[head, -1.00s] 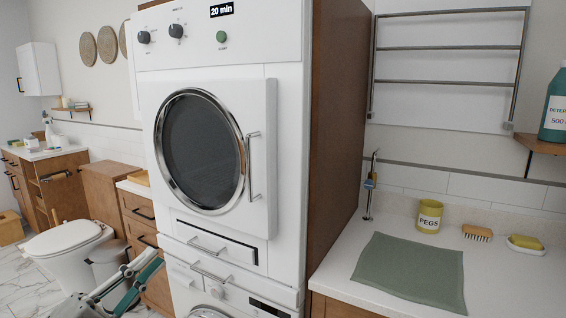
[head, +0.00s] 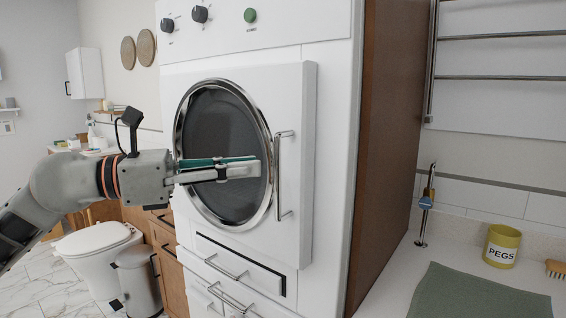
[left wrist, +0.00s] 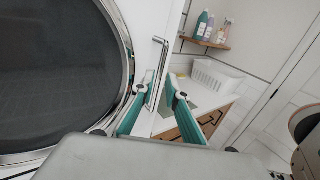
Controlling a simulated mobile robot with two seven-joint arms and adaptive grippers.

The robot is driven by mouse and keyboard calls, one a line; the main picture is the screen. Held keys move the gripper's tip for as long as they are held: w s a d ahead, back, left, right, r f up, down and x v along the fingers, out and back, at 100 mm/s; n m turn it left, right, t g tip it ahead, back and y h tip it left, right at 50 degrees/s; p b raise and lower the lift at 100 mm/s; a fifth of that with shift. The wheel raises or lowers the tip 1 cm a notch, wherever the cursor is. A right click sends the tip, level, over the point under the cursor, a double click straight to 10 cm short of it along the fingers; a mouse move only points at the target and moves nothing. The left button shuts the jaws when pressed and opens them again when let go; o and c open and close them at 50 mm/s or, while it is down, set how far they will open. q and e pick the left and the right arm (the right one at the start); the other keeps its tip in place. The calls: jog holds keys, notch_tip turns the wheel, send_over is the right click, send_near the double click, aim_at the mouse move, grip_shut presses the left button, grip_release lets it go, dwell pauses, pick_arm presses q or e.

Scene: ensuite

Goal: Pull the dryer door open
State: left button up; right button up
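The white dryer door (head: 292,95) has a round dark window (head: 215,115) with a chrome rim and looks closed. Its upright metal bar handle (head: 291,176) is on the right side of the door. My left gripper (head: 258,168) is in front of the window, its fingers pointing right, with the tips just left of the handle. In the left wrist view my left gripper (left wrist: 162,93) has its two green fingers apart, and the handle (left wrist: 159,75) shows in line with the gap between them. Nothing is held. My right gripper is in neither view.
A drawer front (head: 240,265) with a bar handle is below the door. A counter to the right holds a green mat (head: 480,295) and a yellow pegs pot (head: 501,246). A toilet (head: 98,245) and a bin (head: 138,280) stand left of the dryer.

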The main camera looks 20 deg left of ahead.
pick_arm(q)
jog(key=p+x, duration=0.1)
jog(key=x, duration=0.5)
grip_shut()
